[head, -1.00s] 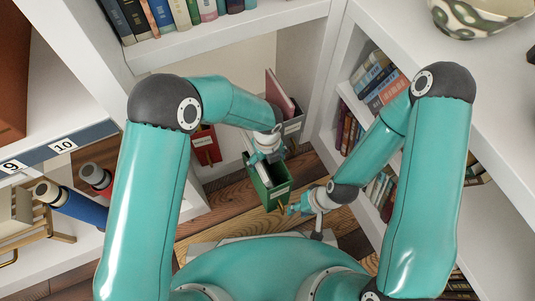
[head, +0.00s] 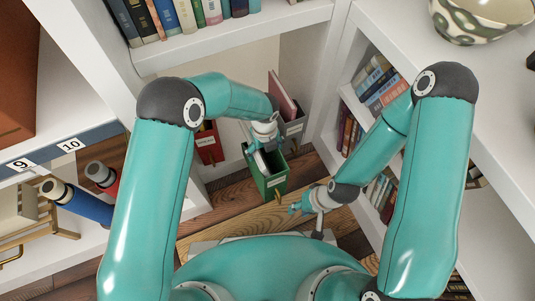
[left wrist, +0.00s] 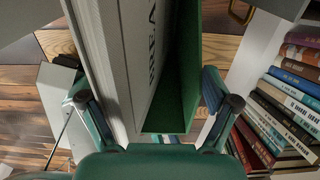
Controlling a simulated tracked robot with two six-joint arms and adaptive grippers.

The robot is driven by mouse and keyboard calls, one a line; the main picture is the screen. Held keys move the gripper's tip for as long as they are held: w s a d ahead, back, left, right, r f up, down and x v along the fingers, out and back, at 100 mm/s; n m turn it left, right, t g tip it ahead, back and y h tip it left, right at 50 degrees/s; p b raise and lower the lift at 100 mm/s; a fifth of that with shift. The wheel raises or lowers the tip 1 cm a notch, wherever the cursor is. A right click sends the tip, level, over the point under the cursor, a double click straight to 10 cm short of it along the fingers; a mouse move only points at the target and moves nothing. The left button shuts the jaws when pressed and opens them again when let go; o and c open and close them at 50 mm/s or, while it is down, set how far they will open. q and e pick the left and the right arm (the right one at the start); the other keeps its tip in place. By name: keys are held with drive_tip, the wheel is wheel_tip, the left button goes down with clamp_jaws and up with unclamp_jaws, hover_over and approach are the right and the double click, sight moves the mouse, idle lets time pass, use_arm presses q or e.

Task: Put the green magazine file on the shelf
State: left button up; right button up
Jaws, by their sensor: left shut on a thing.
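The green magazine file (head: 267,182) is in the middle of the head view, in front of the low shelf bay, with pale papers inside and a white label on its front. My left gripper (head: 262,145) is shut on its upper part. In the left wrist view, the fingers of my left gripper (left wrist: 155,100) lie on either side of the file, whose green inner wall (left wrist: 192,60) shows beside the papers. Whether its base touches anything is hard to tell. My right gripper (head: 300,207) is lower and to the right, apart from the file; its jaws are too small to read.
A red magazine file (head: 208,144) stands left of the green one, and a grey file (head: 295,129) holding a red folder stands right. A white bookcase (head: 345,95) with books is close on the right. A patterned bowl (head: 482,25) sits on its top.

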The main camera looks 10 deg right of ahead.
use_arm(q)
drive_tip(key=shift+w+a+r, duration=0.1)
drive_tip(key=shift+w+a, duration=0.1)
drive_tip(key=shift+w, duration=0.4)
drive_tip(key=shift+w+a, duration=0.2)
drive_tip(key=shift+w, duration=0.4)
drive_tip(key=shift+w+a, duration=0.25)
drive_tip(key=shift+w, duration=0.45)
drive_tip(key=shift+w+a, duration=0.2)
drive_tip(key=shift+w, duration=0.45)
drive_tip(key=shift+w+a, duration=0.2)
drive_tip(key=shift+w, duration=0.5)
drive_tip(key=shift+w+a, duration=0.2)
drive_tip(key=shift+w, duration=0.45)
drive_tip(key=shift+w+a+b, duration=0.25)
drive_tip(key=shift+w+b, duration=0.2)
drive_tip(key=shift+w, duration=0.25)
drive_tip(key=shift+w+a+b, duration=0.25)
drive_tip(key=shift+w+b, duration=0.2)
drive_tip(key=shift+w, duration=0.25)
drive_tip(key=w+b, duration=0.1)
drive_tip(key=w, duration=0.1)
drive_tip(key=w+a+b, duration=0.1)
drive_tip(key=b, duration=0.1)
drive_tip(key=w+b, duration=0.1)
drive_tip(key=w, duration=0.1)
drive_tip(key=shift+w+a, duration=0.3)
drive_tip(key=shift+a, duration=0.1)
drive_tip(key=shift+f+b, duration=0.35)
drive_tip(key=shift+b, duration=0.05)
